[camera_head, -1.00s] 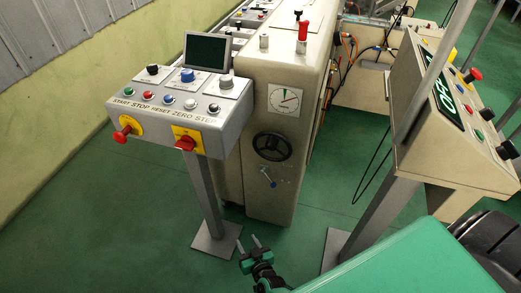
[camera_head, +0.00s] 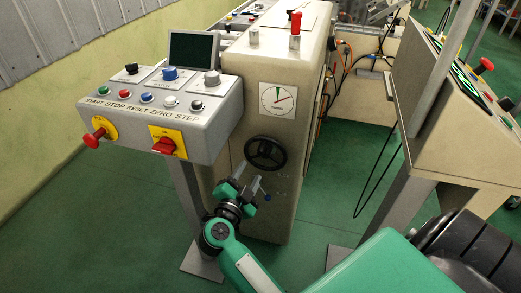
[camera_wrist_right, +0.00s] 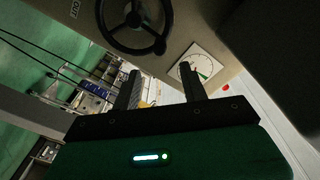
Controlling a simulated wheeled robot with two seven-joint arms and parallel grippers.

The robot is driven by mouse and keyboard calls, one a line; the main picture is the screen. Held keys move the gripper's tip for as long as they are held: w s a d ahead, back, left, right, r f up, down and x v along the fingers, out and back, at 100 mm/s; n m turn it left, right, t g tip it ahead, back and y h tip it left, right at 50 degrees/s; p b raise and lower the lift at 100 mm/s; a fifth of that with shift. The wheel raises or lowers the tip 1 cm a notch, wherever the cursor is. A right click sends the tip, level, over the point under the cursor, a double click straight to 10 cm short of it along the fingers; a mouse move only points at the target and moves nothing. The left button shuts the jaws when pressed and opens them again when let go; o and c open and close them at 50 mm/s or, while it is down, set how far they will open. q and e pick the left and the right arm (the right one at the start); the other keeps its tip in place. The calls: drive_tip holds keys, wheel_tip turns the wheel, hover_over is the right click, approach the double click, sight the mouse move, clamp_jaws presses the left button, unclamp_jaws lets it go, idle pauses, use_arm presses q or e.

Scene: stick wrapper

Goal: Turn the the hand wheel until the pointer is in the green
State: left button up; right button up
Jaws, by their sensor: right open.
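The black hand wheel (camera_head: 265,152) is on the front of the beige machine. It also shows at the top of the right wrist view (camera_wrist_right: 135,19). The round dial (camera_head: 278,100) sits above the wheel on a white square plate. Its green sector is at the top, and its thin pointer leans to the upper right, seemingly outside the green. The dial shows in the right wrist view (camera_wrist_right: 201,66) too. My right gripper (camera_head: 249,178) is open and empty, just below and left of the wheel, apparently apart from it. My left gripper is out of view.
A control panel (camera_head: 208,135) with buttons and a red switch juts out at left. A second console (camera_head: 445,150) stands at right. Green floor lies between.

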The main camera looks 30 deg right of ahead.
sight(260, 154)
drive_tip(key=x, duration=1.2)
drive_tip(key=shift+a, duration=0.1)
clamp_jaws()
